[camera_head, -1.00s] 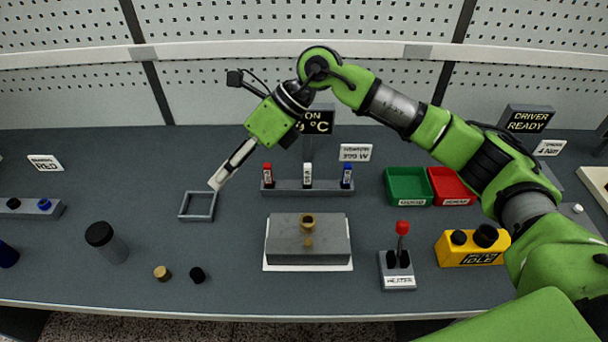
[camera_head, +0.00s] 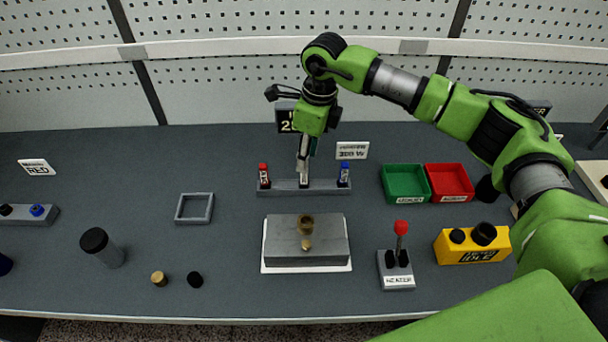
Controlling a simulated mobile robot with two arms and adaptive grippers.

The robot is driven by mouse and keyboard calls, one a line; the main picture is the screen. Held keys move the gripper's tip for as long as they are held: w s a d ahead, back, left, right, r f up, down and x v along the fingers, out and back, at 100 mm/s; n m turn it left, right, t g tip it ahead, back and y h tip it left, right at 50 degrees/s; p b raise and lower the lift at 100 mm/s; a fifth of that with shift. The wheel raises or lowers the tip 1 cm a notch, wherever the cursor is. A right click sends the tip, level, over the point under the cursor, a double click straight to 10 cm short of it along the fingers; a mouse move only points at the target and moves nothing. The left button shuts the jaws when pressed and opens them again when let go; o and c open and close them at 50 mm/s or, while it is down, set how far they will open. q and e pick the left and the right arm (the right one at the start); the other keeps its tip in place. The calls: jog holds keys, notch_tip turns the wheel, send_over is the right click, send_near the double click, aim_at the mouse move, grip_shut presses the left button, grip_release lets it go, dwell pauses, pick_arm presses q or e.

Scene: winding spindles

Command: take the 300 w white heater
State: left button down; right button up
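The white heater (camera_head: 304,179) stands upright in the middle of the grey rack (camera_head: 325,190), between a red heater (camera_head: 264,176) and a blue heater (camera_head: 344,175). The print on it is too small to read. My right gripper (camera_head: 304,158), on the arm from the right, points down directly at the white heater. Its fingers overlap the heater's upper part in the head view. I cannot tell whether they touch it or are closed on it. My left gripper is not in view.
A grey block with brass fittings (camera_head: 281,248) sits in front of the rack. A green bin (camera_head: 406,183) and a red bin (camera_head: 450,181) stand to the right. The HEATER switch (camera_head: 397,270) and a yellow box (camera_head: 458,249) are at the front right. An empty square frame (camera_head: 180,208) lies left.

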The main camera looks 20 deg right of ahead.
aim_at(304, 178)
jog(key=shift+f, duration=0.3)
jog(key=f, duration=0.1)
jog(key=f+p, duration=0.2)
jog(key=shift+w+a+f, duration=0.25)
jog(key=shift+w, duration=0.05)
jog(key=shift+f+p, duration=0.3)
jog(key=shift+f, duration=0.3)
grip_shut()
